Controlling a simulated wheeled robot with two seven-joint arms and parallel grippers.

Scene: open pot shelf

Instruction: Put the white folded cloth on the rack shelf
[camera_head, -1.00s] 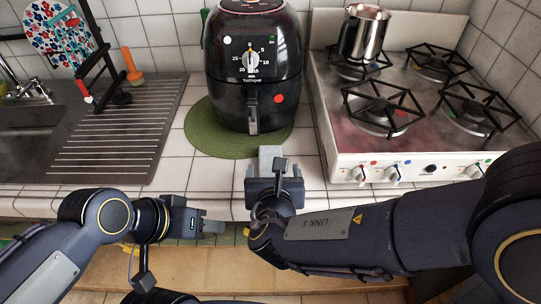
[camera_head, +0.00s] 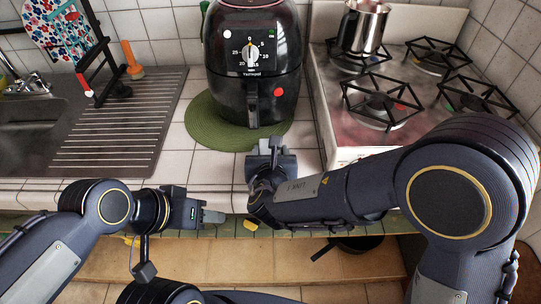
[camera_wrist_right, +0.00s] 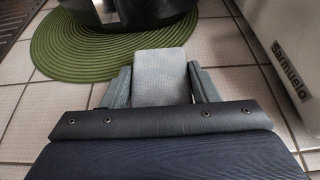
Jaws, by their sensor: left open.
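The white folded cloth (camera_wrist_right: 162,78) shows as a pale grey-white block between the two fingers of my right gripper (camera_wrist_right: 162,90) in the right wrist view. The fingers press its left and right sides. In the head view my right gripper (camera_head: 270,147) is over the counter's front part, before the black fryer, and it mostly hides the cloth. My left gripper (camera_head: 213,216) is open and empty at the counter's front edge, left of the right gripper. A wooden shelf board (camera_head: 190,262) shows below the counter, partly hidden by my arms.
A black air fryer (camera_head: 252,65) stands on a green round mat (camera_head: 210,128). A stove (camera_head: 375,130) with a metal pot (camera_head: 363,28) is to the right. The sink drainboard (camera_head: 115,140) is to the left. A dark pan (camera_head: 350,243) shows below the counter.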

